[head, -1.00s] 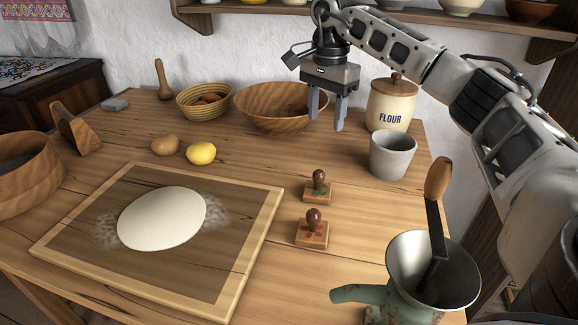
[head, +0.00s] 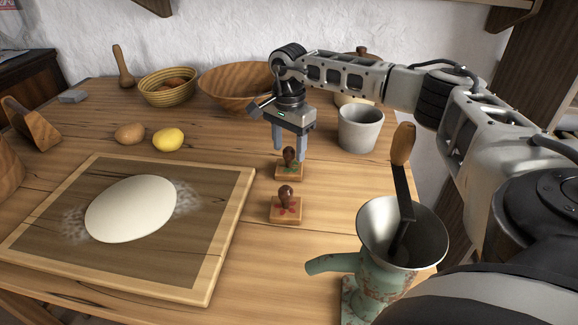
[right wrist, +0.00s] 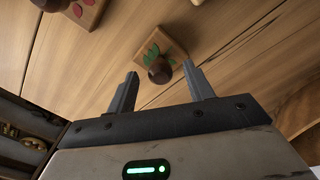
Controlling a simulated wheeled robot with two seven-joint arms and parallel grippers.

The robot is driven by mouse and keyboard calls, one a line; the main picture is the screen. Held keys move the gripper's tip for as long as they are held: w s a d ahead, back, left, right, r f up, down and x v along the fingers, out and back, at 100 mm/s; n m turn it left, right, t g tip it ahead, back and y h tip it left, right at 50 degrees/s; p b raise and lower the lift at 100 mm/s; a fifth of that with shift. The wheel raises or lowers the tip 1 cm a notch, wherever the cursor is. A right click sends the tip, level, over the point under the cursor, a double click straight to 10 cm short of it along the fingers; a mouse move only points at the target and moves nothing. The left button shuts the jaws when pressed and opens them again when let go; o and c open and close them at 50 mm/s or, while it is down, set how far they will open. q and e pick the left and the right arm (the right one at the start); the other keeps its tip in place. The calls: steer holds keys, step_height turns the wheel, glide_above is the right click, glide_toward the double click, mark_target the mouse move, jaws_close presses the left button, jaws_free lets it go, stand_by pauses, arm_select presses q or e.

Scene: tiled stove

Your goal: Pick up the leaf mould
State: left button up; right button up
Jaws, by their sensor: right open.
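The leaf mould is a small square wooden block (head: 288,174) with green leaf marks and a dark round knob on top. It stands upright on the table in the head view. In the right wrist view its knob (right wrist: 160,71) shows between the fingertips, with the green leaves beside it. My right gripper (head: 290,153) is open and points down above the mould, its fingers to either side of the knob. I cannot tell whether they touch it. My left gripper is not in view.
A similar mould with red marks (head: 285,208) stands just nearer. A grey cup (head: 360,130) is to the right and a wooden bowl (head: 228,88) behind. A green grinder with a metal funnel (head: 372,222) stands front right. A dough board (head: 215,240) lies left.

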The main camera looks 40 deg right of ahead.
mark_target(289, 148)
step_height(289, 148, down, 2)
steer(key=shift+c, duration=0.3)
steer(key=c, duration=1)
step_height(289, 148, up, 10)
steer(key=shift+r, duration=0.1)
steer(key=o, duration=0.4)
steer(key=c, duration=0.3)
